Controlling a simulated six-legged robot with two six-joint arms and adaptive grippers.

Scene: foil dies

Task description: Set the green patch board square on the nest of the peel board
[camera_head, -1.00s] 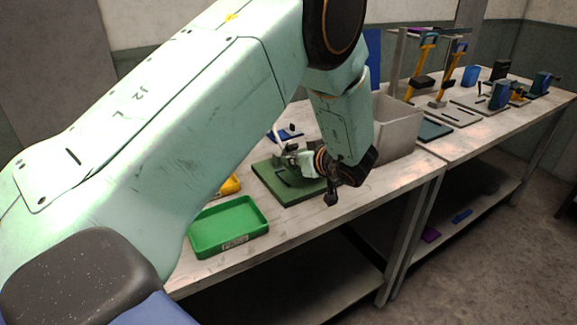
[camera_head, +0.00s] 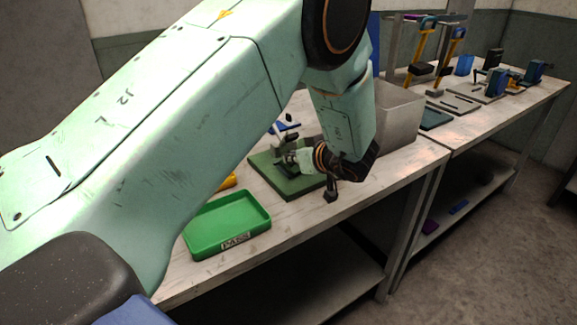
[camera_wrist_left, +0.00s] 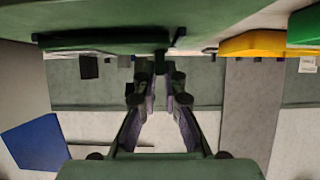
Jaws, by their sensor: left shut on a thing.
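My left gripper (camera_head: 290,158) is low over a flat green board (camera_head: 290,186) that lies on the near table. In the left wrist view, the fingers (camera_wrist_left: 160,78) close together on a small dark stub beneath a green slab (camera_wrist_left: 100,40). I take the held piece to be the green patch board, but its outline merges with the green surface above it. The head view does not show clearly which green part is the patch board and which the peel board. The nest is hidden by the gripper and wrist. My right gripper is out of view.
A green tray marked PASS (camera_head: 228,222) lies on the near left. A yellow item (camera_head: 229,182) is partly behind my arm. A grey bin (camera_head: 400,120) stands right of my wrist. Fixtures with yellow handles (camera_head: 425,45) stand farther right. The table's front edge is close.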

